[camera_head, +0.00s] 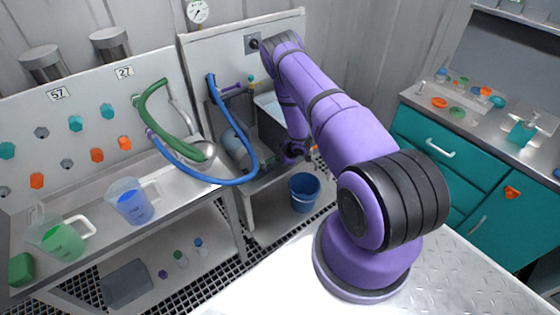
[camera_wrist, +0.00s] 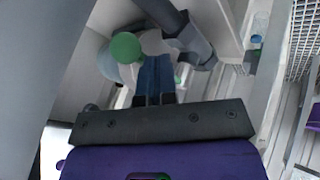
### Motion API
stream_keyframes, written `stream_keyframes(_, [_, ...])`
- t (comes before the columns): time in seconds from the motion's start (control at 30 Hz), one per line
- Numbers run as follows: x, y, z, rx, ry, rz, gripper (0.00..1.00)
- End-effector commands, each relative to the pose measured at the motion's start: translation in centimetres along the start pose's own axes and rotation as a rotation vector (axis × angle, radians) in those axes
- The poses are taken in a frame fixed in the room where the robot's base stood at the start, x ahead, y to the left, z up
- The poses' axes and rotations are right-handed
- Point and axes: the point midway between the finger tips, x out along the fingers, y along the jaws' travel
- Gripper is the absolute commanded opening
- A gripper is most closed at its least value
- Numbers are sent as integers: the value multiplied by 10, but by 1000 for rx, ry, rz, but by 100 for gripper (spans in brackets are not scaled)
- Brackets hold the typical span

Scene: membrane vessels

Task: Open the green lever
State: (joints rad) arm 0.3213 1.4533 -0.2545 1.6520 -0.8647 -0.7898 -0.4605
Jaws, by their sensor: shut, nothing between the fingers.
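A round green end piece (camera_wrist: 126,47), which looks like the knob of the green lever, shows in the wrist view on grey pipework (camera_wrist: 190,40). The rest of the lever is hidden or cannot be made out. My gripper (camera_wrist: 156,62) points at this pipework with its blue fingers shut together and empty. The green knob is just left of the fingertips; I cannot tell whether they touch. In the head view my gripper (camera_head: 292,153) is low beside the sink unit, partly hidden by my arm, and I cannot make out the green lever there.
A blue hose (camera_head: 247,170) and a green hose (camera_head: 150,122) hang left of my arm. A pale cylinder (camera_head: 235,145) stands behind the blue hose. A blue bucket (camera_head: 304,192) is below my gripper. Beakers stand on the left bench (camera_head: 175,195); teal cabinets (camera_head: 430,150) are at right.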

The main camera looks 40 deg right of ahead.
Motion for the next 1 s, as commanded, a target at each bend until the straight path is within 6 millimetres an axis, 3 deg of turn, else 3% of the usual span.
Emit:
stream_keyframes(0.83, [3, 7, -1, 0, 0, 1, 0])
stream_keyframes(1.0, [-3, 15, -10, -2, 1, 2, 0])
